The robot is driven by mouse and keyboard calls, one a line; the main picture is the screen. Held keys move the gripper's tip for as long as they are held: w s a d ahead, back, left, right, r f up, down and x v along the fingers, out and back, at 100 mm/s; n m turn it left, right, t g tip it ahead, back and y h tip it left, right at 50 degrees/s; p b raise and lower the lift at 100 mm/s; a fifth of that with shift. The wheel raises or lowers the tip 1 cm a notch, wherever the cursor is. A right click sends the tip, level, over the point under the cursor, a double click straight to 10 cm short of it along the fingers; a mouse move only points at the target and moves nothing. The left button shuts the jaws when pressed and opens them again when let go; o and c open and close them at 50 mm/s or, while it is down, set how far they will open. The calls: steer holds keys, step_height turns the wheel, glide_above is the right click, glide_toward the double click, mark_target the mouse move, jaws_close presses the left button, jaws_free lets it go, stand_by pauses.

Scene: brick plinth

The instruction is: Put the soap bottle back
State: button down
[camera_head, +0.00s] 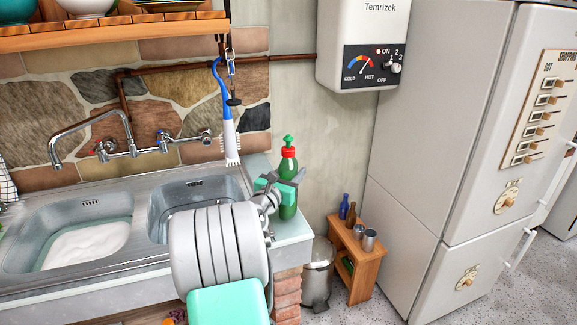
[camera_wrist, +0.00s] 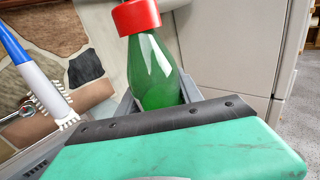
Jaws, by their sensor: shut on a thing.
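The soap bottle (camera_head: 288,165) is green with a red collar and a green nozzle. It stands upright at the right end of the sink counter (camera_head: 290,232); I cannot tell if its base touches the surface. My gripper (camera_head: 287,183) is shut on the bottle's body at mid height. In the wrist view the bottle (camera_wrist: 154,72) sits between my fingers (camera_wrist: 160,100), its top cut off by the frame edge and its lower part hidden by my gripper.
A blue-and-white brush (camera_head: 229,135) hangs just left of the bottle, near the steel sink (camera_head: 160,215). A water heater (camera_head: 350,40) hangs above right. A bin (camera_head: 318,275), a small wooden shelf (camera_head: 362,265) and a fridge (camera_head: 430,130) stand right of the counter.

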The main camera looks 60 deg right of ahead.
steer(key=shift+f, duration=0.9)
steer(key=c, duration=0.8)
jaws_free()
steer(key=shift+a+f, duration=0.1)
